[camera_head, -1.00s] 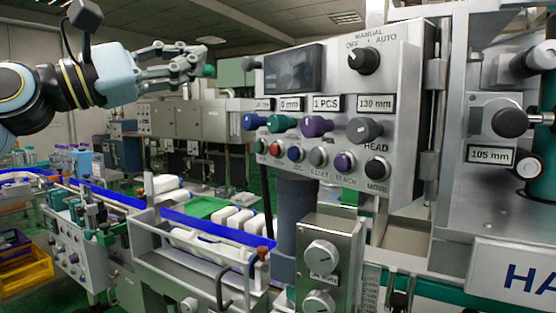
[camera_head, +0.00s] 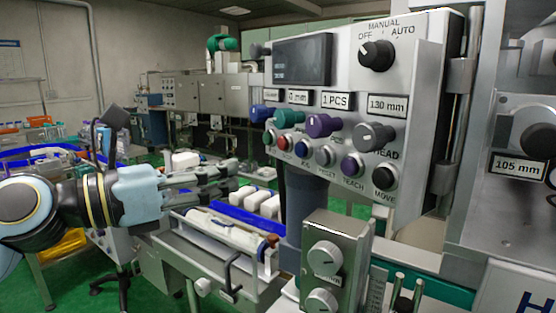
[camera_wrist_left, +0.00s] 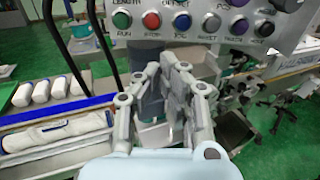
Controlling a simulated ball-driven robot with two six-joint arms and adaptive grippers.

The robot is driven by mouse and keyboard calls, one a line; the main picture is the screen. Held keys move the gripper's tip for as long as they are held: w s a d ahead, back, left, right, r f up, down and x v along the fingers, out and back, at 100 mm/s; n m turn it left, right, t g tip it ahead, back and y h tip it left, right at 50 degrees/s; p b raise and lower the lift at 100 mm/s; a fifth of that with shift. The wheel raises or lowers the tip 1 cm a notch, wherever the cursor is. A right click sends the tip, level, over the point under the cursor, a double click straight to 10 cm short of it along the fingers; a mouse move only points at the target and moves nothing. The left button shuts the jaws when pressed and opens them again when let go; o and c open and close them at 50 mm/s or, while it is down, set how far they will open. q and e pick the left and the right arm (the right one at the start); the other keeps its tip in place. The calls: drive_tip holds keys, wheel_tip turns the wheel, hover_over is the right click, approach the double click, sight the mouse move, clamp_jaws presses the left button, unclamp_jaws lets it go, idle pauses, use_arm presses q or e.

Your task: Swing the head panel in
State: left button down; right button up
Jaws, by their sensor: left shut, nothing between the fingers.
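The head panel (camera_head: 345,95) is a light grey control box with a dark screen, a large black MANUAL/OFF/AUTO knob (camera_head: 376,54), coloured knobs and buttons. It hangs from hinges on its right side and sits at the centre right of the head view. Its lower edge, with RUN and STOP buttons, shows at the top of the left wrist view (camera_wrist_left: 190,22). My left gripper (camera_head: 236,178) is shut and empty, left of the panel and below its lower left corner, apart from it. The left wrist view shows its fingers (camera_wrist_left: 176,68) together below the panel. My right gripper is not seen.
A conveyor with blue rails (camera_head: 243,219) carries white bottles (camera_head: 262,203) below my left gripper. A box with two round knobs (camera_head: 335,250) stands under the panel. The machine body with a 105 mm label (camera_head: 517,166) fills the right. A grey column (camera_head: 305,200) stands behind the box.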

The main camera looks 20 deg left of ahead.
sight(292, 161)
use_arm(q)
drive_tip(key=p+x, duration=0.1)
drive_tip(key=x, duration=0.8)
drive_tip(key=shift+w+d, duration=0.2)
drive_tip(key=shift+w, duration=0.05)
drive_tip(key=shift+w, duration=0.1)
